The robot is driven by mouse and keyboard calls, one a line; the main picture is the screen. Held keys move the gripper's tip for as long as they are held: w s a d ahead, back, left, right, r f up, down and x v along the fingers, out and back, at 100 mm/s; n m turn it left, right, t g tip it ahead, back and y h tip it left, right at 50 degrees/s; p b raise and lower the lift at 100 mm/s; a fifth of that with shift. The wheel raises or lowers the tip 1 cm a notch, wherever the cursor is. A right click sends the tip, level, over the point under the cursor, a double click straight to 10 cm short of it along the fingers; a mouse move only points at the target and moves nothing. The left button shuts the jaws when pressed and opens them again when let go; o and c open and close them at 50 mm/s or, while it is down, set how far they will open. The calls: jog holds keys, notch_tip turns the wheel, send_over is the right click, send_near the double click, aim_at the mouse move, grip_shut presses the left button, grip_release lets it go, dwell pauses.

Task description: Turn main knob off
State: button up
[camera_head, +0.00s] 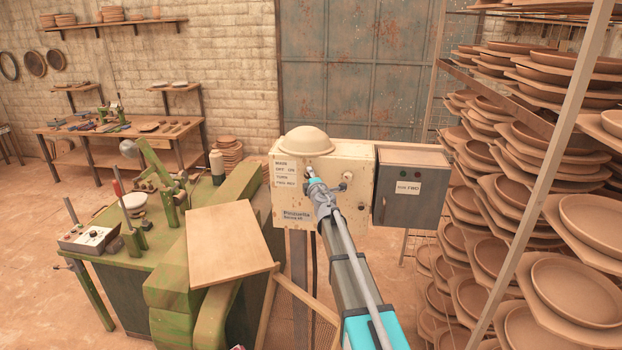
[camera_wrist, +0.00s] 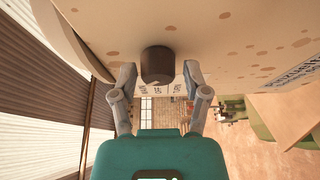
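The cream control box (camera_head: 290,205) stands in the middle of the head view, with printed labels on its left side. A dark round knob (camera_wrist: 158,64) sticks out from its speckled face in the wrist view. My gripper (camera_wrist: 160,78) is open, with one finger on each side of the knob. A narrow gap shows between the knob and the fingers, so they do not appear to clamp it. In the head view my gripper (camera_head: 318,186) is at the box front and hides much of the knob area. The knob's pointer direction cannot be read.
A grey box (camera_head: 412,187) with small buttons is right of the control box. A rounded beige form (camera_head: 307,141) sits on top. A green machine (camera_head: 165,275) with a tan board (camera_head: 228,242) stands left. Racks of clay plates (camera_head: 560,220) fill the right.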

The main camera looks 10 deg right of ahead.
jog(key=shift+o, duration=0.4)
jog(key=shift+s, duration=0.1)
jog(key=s, duration=1.1)
jog(key=shift+s+d, duration=0.4)
jog(key=shift+d, duration=0.05)
jog(key=s+d+f+m+g+h+b, duration=0.3)
jog(key=s+f+m+b, duration=0.2)
jog(key=f, duration=0.3)
jog(key=s+d+f+m+g+h+b, duration=0.2)
jog(key=s+d+f+m+g+b, duration=0.15)
jog(key=f+m+b, duration=0.35)
jog(key=s+d+f+m+g+h+b, duration=0.25)
jog(key=s+f+m, duration=0.2)
jog(key=f, duration=0.55)
jog(key=s+a+f+m+g+y+b, duration=0.1)
jog(key=s+a+f+g+y+b, duration=0.2)
jog(key=s+f, duration=0.6)
jog(key=s+a+f+m+g+y+b, duration=0.1)
jog(key=s+a+f+g+y+b, duration=0.2)
jog(key=s+a+f+g+b, duration=0.3)
jog(key=s+a+f+b, duration=0.1)
jog(key=s+f+b, duration=0.1)
jog(key=s+f, duration=0.2)
jog(key=shift+s, duration=0.25)
